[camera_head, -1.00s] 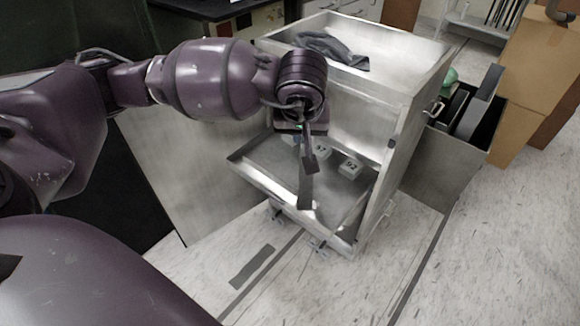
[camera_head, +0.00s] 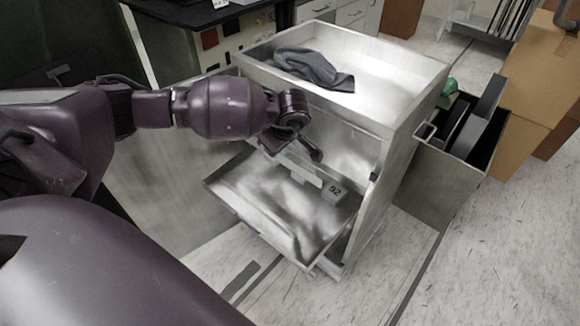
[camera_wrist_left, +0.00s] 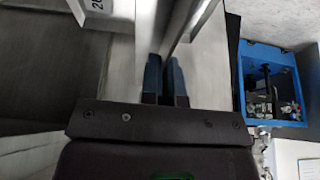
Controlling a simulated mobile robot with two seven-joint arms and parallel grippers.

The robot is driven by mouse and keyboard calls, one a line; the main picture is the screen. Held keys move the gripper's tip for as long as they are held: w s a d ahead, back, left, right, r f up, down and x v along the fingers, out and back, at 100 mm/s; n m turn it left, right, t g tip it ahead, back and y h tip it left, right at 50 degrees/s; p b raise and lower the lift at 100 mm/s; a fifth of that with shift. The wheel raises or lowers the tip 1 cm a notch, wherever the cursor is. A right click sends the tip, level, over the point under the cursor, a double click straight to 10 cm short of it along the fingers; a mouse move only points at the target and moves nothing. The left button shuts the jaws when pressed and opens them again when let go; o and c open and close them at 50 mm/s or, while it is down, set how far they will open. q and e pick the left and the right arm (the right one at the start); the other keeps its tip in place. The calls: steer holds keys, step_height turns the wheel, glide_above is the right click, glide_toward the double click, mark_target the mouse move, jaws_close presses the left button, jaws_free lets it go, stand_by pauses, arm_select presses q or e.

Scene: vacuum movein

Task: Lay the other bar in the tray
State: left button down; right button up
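My left gripper (camera_head: 292,143) is over the back left part of the pulled-out metal tray (camera_head: 238,187). Its fingers (camera_wrist_left: 166,80) stand close together in the left wrist view. A narrow grey bar (camera_wrist_left: 188,25) runs from between them to the top edge, so the gripper looks shut on it. In the head view the bar (camera_head: 314,154) shows only as a short dark piece below the gripper, apparently foreshortened. A grey block marked 92 (camera_head: 336,192) lies in the tray's right part. A pale block (camera_head: 308,177) beside it is partly hidden. My right gripper is out of view.
The metal cabinet (camera_head: 410,95) stands behind the tray, with a dark cloth (camera_head: 315,70) in its open top. A grey bin (camera_head: 440,170) is at its right side. A dark strip (camera_head: 240,280) lies on the floor. A blue box (camera_wrist_left: 270,80) shows in the left wrist view.

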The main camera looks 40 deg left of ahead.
arm_select(q)
step_height(320, 180, down, 14)
steer(key=b, duration=0.3)
steer(key=shift+s, duration=0.1)
steer(key=shift+f+b, duration=0.4)
steer(key=shift+f, duration=0.1)
step_height(320, 180, down, 4)
steer(key=shift+s+f+b, duration=0.1)
steer(key=shift+b, duration=0.5)
steer(key=shift+f, duration=0.4)
steer(key=shift+r, duration=0.15)
steer(key=shift+f, duration=0.2)
steer(key=c, duration=1.4)
jaws_free()
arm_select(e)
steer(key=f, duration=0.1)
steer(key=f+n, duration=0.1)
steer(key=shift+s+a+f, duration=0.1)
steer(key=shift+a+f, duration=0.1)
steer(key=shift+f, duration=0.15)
arm_select(q)
steer(key=shift+o, duration=0.2)
steer(key=shift+r, duration=0.1)
